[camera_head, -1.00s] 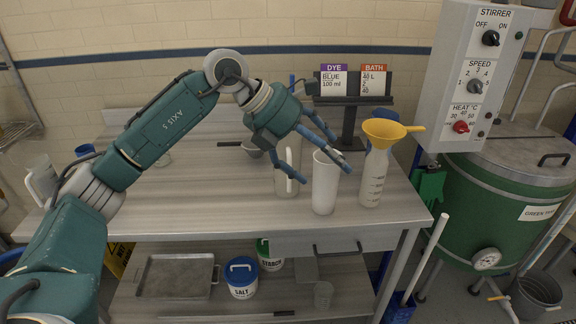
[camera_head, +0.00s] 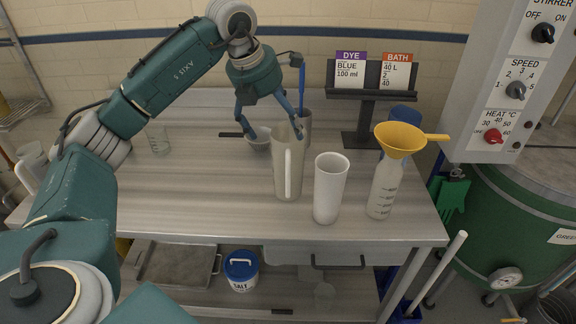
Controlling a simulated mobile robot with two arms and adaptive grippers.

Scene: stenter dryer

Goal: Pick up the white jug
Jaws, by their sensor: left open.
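A white jug (camera_head: 278,172) with a vertical handle facing me stands upright on the bench, near its middle. My left gripper (camera_head: 274,132) is open above and at the back of it. One fingertip reaches the jug's rim in the picture; I cannot tell whether it touches. Another finger is to the left of the jug, with a gap between. The jug is upright on the bench. My right gripper is not in view.
A white tumbler (camera_head: 329,190) stands just right of the jug. Beside it is a bottle (camera_head: 384,190) with a yellow funnel (camera_head: 400,138). The bench's left part is mostly clear.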

